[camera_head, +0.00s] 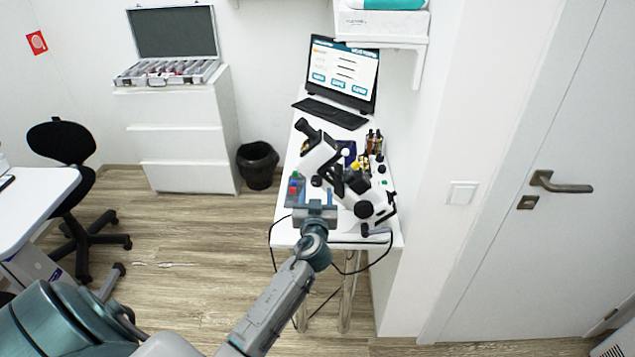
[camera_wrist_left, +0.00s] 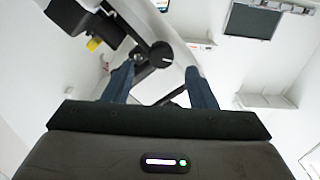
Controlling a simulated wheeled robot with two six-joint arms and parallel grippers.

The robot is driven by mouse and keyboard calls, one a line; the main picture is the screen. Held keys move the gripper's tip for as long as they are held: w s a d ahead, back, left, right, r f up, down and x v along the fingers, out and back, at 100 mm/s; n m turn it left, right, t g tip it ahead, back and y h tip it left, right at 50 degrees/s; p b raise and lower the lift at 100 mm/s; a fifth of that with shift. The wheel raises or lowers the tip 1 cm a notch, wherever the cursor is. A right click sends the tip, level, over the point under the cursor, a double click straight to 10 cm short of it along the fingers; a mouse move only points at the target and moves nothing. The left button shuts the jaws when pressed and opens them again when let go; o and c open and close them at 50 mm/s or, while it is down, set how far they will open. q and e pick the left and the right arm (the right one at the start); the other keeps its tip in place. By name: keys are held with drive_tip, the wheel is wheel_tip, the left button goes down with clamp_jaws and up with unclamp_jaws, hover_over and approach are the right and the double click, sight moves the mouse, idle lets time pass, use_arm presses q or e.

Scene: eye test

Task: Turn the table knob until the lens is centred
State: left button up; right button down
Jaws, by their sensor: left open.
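A white and black microscope-like instrument (camera_head: 366,188) stands on the narrow white table (camera_head: 284,239). A round black knob (camera_head: 363,209) shows on its lower side; I cannot tell whether it is the table knob. My left gripper (camera_head: 315,198) is at the instrument's near left side, open. In the left wrist view the open gripper (camera_wrist_left: 158,76) has its two fingers apart, with nothing clearly held. A round black knob (camera_wrist_left: 162,54) on a white arm shows beyond and between the fingertips. I cannot make out the lens or its centring. My right gripper is not in view.
Small bottles (camera_head: 374,142) stand right of the instrument. Cables hang off the table's near edge. A black bin (camera_head: 257,164) stands left of the table. A wall and door (camera_head: 545,150) are close on the right.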

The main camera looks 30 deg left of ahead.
sight(317, 183)
use_arm(q)
drive_tip(key=shift+p+x, duration=0.4)
drive_tip(key=shift+x, duration=1.45)
drive_tip(key=c, duration=1)
drive_tip(key=shift+o, duration=0.2)
drive_tip(key=shift+f+m+b, duration=0.2)
drive_tip(key=shift+m+b, duration=0.3)
drive_tip(key=shift+b, duration=0.35)
drive_tip(key=shift+r+m+b, duration=0.15)
drive_tip(key=shift+m+b, duration=0.2)
drive_tip(key=shift+m, duration=0.15)
drive_tip(key=o, duration=1)
drive_tip(key=shift+c, duration=0.2)
drive_tip(key=shift+s, duration=0.1)
